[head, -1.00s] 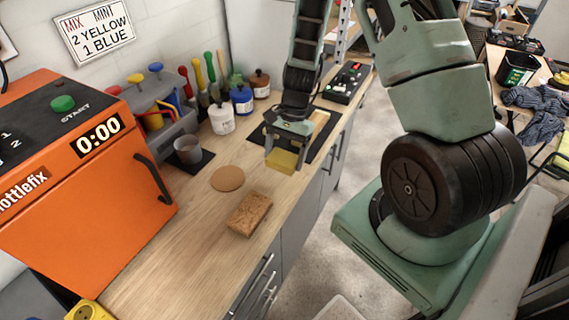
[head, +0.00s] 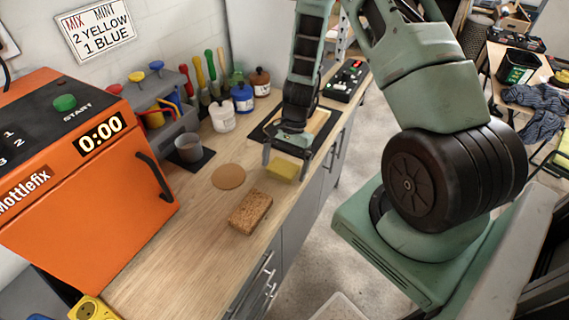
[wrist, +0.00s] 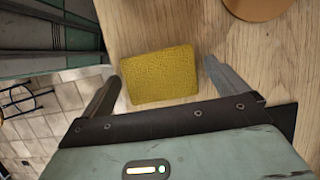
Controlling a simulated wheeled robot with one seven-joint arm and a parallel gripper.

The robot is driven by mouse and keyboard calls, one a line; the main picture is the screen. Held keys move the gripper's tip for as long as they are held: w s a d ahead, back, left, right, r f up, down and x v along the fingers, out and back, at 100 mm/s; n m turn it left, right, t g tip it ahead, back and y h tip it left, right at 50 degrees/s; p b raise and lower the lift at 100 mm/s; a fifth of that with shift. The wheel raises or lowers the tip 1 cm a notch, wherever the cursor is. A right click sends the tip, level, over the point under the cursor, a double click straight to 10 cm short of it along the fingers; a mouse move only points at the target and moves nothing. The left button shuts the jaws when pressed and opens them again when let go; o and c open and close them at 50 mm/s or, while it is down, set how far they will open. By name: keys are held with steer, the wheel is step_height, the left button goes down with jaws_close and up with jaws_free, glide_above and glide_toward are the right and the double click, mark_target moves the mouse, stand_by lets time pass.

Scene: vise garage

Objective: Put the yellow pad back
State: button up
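The yellow pad (head: 283,170) lies on the wooden counter near its front edge, just in front of a dark mat (head: 258,133). In the wrist view the pad (wrist: 160,75) shows whole and flat between my fingertips. My gripper (head: 287,166) points down over it with its fingers spread. In the wrist view my gripper (wrist: 164,75) has a clear gap between the right finger and the pad, and the left finger is close to the pad's edge. Whether the left finger touches it I cannot tell.
A round cork disc (head: 228,177) and a brown sponge block (head: 250,212) lie nearby on the counter. A grey cup (head: 189,149), jars (head: 222,116) and an orange machine (head: 90,170) stand to the left. Bare counter lies around the sponge. The counter's front edge is close to the pad.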

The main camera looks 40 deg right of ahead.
steer(key=b+v, duration=0.2)
steer(key=v, duration=1)
step_height(320, 180, up, 4)
steer(key=n, duration=0.4)
glide_above(271, 171)
steer(key=s+a+r+n+h, duration=0.1)
steer(key=s+a+r+n, duration=0.1)
steer(key=s+a+n, duration=0.3)
steer(key=s+a+r+n+h, duration=0.1)
steer(key=a+r+n, duration=0.15)
steer(key=a, duration=0.45)
steer(key=s+a+r+n+t+h, duration=0.1)
steer(key=s+a+r+n, duration=0.2)
steer(key=s+a+n, duration=0.4)
steer(key=s+n, duration=0.3)
steer(key=s, duration=0.3)
steer(key=shift+r+t+h, duration=0.15)
steer(key=shift+t+h, duration=0.15)
